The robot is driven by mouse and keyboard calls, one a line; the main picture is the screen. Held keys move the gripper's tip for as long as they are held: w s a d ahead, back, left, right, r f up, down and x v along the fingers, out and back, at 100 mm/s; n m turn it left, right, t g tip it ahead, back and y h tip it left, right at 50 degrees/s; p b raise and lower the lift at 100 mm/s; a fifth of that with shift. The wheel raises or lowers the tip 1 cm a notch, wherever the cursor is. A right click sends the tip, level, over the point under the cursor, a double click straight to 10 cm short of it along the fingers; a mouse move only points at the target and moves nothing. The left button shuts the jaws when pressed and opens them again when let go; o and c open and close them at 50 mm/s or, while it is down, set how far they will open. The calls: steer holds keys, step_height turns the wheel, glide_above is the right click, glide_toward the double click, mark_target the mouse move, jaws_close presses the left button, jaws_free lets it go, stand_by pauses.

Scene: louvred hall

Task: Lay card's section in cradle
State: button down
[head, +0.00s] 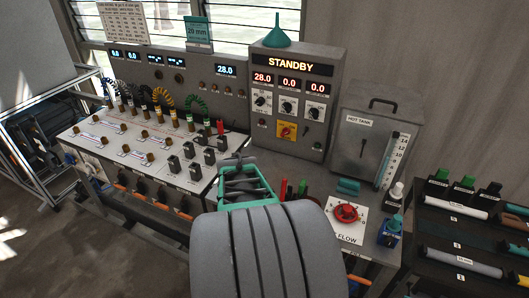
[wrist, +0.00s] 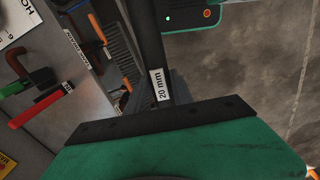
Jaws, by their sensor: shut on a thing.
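The card (head: 198,35) reading "20 mm" stands on top of the instrument panel at the back. My gripper (head: 240,178) is over the bench, right of the lower switch panel; my arm hides much of what is below it. In the wrist view, a dark bar-like section (wrist: 151,45) with a white "20 mm" label runs up from the jaws. My gripper is shut on it. In the head view I cannot clearly tell the section from the dark jaws. I cannot make out the cradle for certain in either view.
A red valve (head: 346,213) is on the bench at right. A side rack (head: 440,240) holds several pipe sections, including a grey one (head: 459,260). Bare floor shows in the wrist view.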

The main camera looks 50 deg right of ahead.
steer(key=s+d+r, duration=0.2)
steer(key=s+d, duration=0.3)
steer(key=d, duration=0.4)
steer(key=s+d+r+n, duration=0.1)
steer(key=s+d+r, duration=0.1)
steer(key=s+d, duration=0.4)
steer(key=s+d+r, duration=0.3)
steer(key=s+d, duration=0.2)
steer(key=d, duration=0.7)
steer(key=shift+s+d+n, duration=0.3)
steer(key=shift+s, duration=0.1)
